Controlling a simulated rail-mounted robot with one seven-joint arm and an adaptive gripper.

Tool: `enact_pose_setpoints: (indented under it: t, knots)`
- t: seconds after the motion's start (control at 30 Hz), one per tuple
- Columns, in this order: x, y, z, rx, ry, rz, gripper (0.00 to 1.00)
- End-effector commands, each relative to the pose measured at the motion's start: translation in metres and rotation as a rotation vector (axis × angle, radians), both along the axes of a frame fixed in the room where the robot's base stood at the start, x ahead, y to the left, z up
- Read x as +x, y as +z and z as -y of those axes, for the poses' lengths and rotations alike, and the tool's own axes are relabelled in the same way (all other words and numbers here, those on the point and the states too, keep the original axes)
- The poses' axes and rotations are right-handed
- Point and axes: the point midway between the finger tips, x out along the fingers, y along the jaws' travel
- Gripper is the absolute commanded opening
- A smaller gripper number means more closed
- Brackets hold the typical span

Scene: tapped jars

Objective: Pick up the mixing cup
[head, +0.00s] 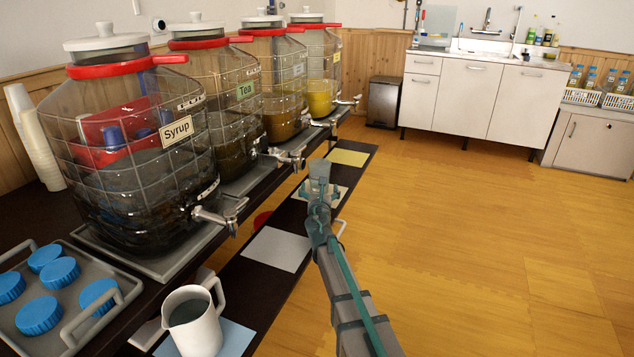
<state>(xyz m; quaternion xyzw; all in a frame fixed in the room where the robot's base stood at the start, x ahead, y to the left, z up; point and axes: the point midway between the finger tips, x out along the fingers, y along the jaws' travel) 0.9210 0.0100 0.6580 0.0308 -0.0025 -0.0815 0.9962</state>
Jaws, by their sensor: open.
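A white jug-like cup with a handle (197,330), the only such cup I see whole and apparently the mixing cup, stands upright at the bottom of the head view. It is on a light blue mat (238,342) on the low dark shelf. Its inside looks grey; I cannot tell whether it holds liquid. My gripper (320,172) is open, farther along the shelf and to the upper right of the cup, well apart from it. It is small in view, and my arm hides part of the shelf behind it.
Jars with taps line the dark bench, including the syrup jar (130,150) and the tea jar (220,100); their taps (215,218) jut over the shelf. A grey tray (88,336) holds several blue lids. A white mat (275,250) lies bare. The wooden floor (480,250) is clear.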

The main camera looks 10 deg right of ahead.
Motion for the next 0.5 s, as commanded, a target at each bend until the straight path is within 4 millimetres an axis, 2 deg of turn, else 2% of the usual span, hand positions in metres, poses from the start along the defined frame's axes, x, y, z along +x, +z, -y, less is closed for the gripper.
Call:
enact_pose_setpoints:
  t: [0.03, 0.27, 0.5]
  knots:
    - [0.01, -0.001, 0.001, 0.001, -0.001, 0.0, 1.0]
    - [0.023, -0.001, 0.004, 0.002, -0.002, 0.0, 1.0]
    - [0.054, -0.004, 0.007, 0.003, -0.002, 0.0, 1.0]
